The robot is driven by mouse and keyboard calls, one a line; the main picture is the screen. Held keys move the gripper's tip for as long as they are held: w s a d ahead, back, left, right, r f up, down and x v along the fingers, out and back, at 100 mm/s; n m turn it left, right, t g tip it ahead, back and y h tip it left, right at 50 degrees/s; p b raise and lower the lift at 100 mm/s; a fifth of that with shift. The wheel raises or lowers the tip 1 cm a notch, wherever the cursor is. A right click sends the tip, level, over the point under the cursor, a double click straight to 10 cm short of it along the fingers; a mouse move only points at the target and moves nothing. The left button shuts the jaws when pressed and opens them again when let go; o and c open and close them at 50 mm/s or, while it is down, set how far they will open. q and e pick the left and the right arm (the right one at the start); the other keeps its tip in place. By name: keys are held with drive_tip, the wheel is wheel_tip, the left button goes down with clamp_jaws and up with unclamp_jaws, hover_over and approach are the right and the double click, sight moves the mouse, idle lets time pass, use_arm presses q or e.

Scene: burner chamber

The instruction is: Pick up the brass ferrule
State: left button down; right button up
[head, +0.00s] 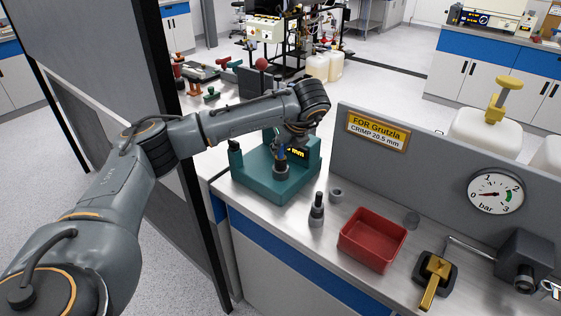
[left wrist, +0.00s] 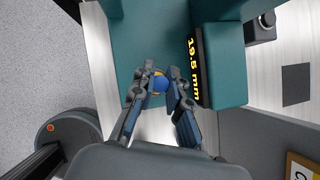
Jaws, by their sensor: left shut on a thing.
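My left gripper (head: 281,160) reaches down over the teal crimping machine (head: 258,185). In the left wrist view its fingers (left wrist: 163,92) are closed around a small round blue piece with a brass-coloured edge (left wrist: 160,83). The fingers hide most of this piece, so I cannot tell for sure whether it is the brass ferrule. It is over the teal bed of the machine, beside the display (left wrist: 196,65), which reads 19.5 mm. No other clear brass ferrule shows. My right gripper is not in view.
A dark upright fitting (head: 317,212), a grey ring (head: 336,195) and a red tray (head: 368,243) are on the bench to the right. A brass-handled device (head: 435,280) stands beyond the tray. A grey panel with a sign (head: 377,131) reading CRIMP 20.5 mm rises behind.

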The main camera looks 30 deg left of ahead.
use_arm(q)
drive_tip(key=shift+r, duration=0.1)
drive_tip(key=shift+w+r, duration=0.1)
drive_tip(key=shift+r, duration=0.35)
drive_tip(key=s+d+r, duration=0.8)
drive_tip(key=s+r, duration=0.3)
drive_tip(key=r, duration=0.1)
drive_tip(key=shift+d+b, duration=0.35)
drive_tip(key=shift+b, duration=0.05)
drive_tip(key=shift+s, duration=0.1)
